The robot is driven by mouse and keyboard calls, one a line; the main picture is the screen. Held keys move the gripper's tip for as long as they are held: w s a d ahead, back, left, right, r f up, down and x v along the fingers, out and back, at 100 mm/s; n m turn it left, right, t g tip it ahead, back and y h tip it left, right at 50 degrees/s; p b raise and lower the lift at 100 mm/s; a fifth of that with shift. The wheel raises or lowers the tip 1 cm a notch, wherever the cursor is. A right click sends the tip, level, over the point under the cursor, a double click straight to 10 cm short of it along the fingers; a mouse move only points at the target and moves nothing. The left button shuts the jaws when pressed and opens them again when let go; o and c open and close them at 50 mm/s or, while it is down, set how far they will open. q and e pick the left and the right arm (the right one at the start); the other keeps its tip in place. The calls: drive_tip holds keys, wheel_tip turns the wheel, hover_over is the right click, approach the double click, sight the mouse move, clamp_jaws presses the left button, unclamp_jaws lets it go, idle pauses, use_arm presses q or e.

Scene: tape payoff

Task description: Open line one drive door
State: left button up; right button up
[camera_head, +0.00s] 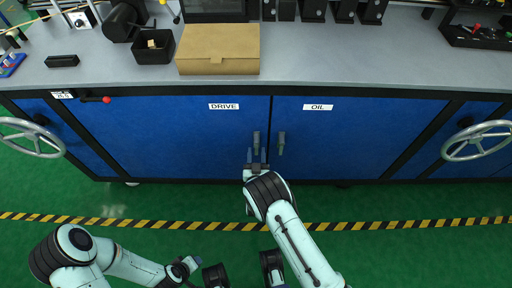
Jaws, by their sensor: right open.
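The drive door (175,138) is a blue panel under the grey worktop, left of centre, with a "DRIVE" label (224,106) at its top. It looks closed, flush with the cabinet. Its small grey upright handle (256,140) is near its right edge. My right gripper (256,157) is open at the lower end of this handle, with a fingertip on either side in the picture; I cannot tell whether it touches. My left gripper (196,262) is low at the bottom left, well away from the door, and its jaws cannot be made out.
The "OIL" door (355,140) with its own handle (282,143) is just right. Handwheels stand at the left (32,138) and right (476,141). A red-tipped lever (97,99) is at the door's upper left. A cardboard box (218,50) sits on the worktop. Green floor in front is clear.

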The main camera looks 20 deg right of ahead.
sight(256, 148)
drive_tip(key=x, duration=0.2)
drive_tip(key=shift+w+b, duration=0.3)
use_arm(q)
drive_tip(key=shift+s+a+f, duration=0.25)
drive_tip(key=shift+s+f, duration=0.4)
drive_tip(key=shift+f, duration=0.3)
use_arm(e)
drive_tip(key=shift+w+d, duration=0.2)
drive_tip(key=shift+w, duration=0.35)
clamp_jaws()
